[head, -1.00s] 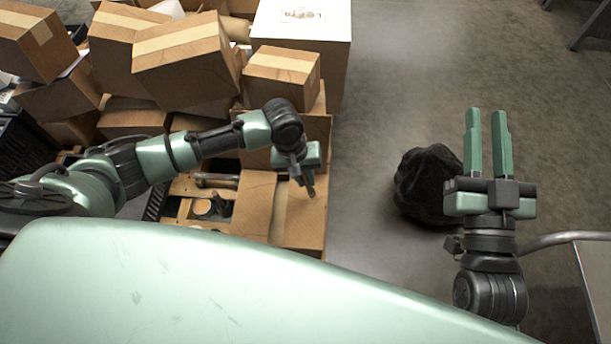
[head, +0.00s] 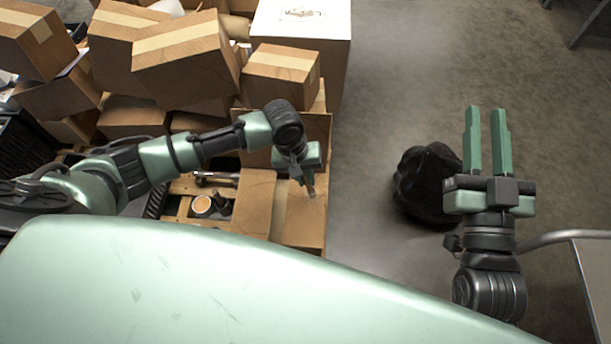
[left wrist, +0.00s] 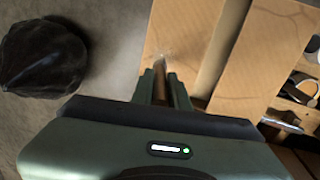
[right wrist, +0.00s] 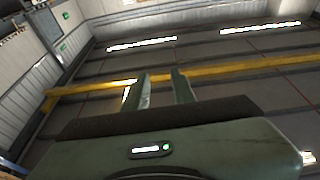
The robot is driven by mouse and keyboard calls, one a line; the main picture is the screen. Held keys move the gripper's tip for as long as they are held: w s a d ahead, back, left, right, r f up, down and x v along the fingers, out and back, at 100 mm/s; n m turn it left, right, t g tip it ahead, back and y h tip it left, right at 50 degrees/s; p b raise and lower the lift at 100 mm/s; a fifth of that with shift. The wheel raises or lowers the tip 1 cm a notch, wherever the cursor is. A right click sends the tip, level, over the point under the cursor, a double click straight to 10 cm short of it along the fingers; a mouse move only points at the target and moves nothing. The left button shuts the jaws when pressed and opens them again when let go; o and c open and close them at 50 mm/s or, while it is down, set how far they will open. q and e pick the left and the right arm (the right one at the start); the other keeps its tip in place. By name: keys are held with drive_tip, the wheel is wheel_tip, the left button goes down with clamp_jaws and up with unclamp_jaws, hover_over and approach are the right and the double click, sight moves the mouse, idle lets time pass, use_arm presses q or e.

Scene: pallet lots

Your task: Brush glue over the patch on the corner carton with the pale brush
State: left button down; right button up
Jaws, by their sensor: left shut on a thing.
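My left gripper (head: 305,178) is low over the corner carton (head: 312,225), a brown box at the front right of the pile. It is shut on the brush (left wrist: 160,85), whose brownish upright part shows between the fingers in the left wrist view. The brush's lower end is at or just above the carton top; I cannot tell if it touches. A faint pale smear (left wrist: 167,52) shows on the cardboard just beyond it. The patch's outline is not clear. My right gripper (head: 486,125) is open and empty over the floor at the right.
A round pot with orange-tan contents (head: 203,205) stands left of the carton among tools on the wooden pallet (head: 180,186). Stacked cartons (head: 187,60) and a white box (head: 300,30) stand behind. A black bag (head: 425,185) lies on the otherwise clear floor.

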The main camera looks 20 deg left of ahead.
use_arm(q)
drive_tip(key=shift+w+r, duration=0.1)
drive_tip(key=shift+w, duration=0.15)
drive_tip(key=shift+w+a+p, duration=0.1)
drive_tip(key=shift+w+p, duration=0.15)
drive_tip(key=shift+p, duration=0.1)
use_arm(e)
drive_tip(key=shift+w+d+f+g+h, duration=0.15)
drive_tip(key=shift+f+g, duration=0.45)
drive_tip(key=shift+f, duration=0.4)
drive_tip(key=shift+w+d+f+g+h, duration=0.15)
drive_tip(key=shift+f+g, duration=0.45)
drive_tip(key=shift+f, duration=0.4)
use_arm(q)
drive_tip(key=shift+s+p, duration=0.25)
drive_tip(key=shift+p, duration=0.05)
drive_tip(key=shift+s+d+p, duration=0.2)
drive_tip(key=shift+s+p, duration=0.3)
drive_tip(key=shift+s+d+p, duration=0.15)
drive_tip(key=shift+s+p, duration=0.25)
drive_tip(key=shift+s, duration=0.05)
use_arm(e)
drive_tip(key=s+d+f+g+h, duration=0.1)
drive_tip(key=s+f+g, duration=0.1)
drive_tip(key=f, duration=0.3)
drive_tip(key=s+d+f+g+h, duration=0.1)
drive_tip(key=f+g, duration=0.3)
drive_tip(key=f, duration=0.2)
drive_tip(key=shift+s+d, duration=0.25)
drive_tip(key=shift+s, duration=0.15)
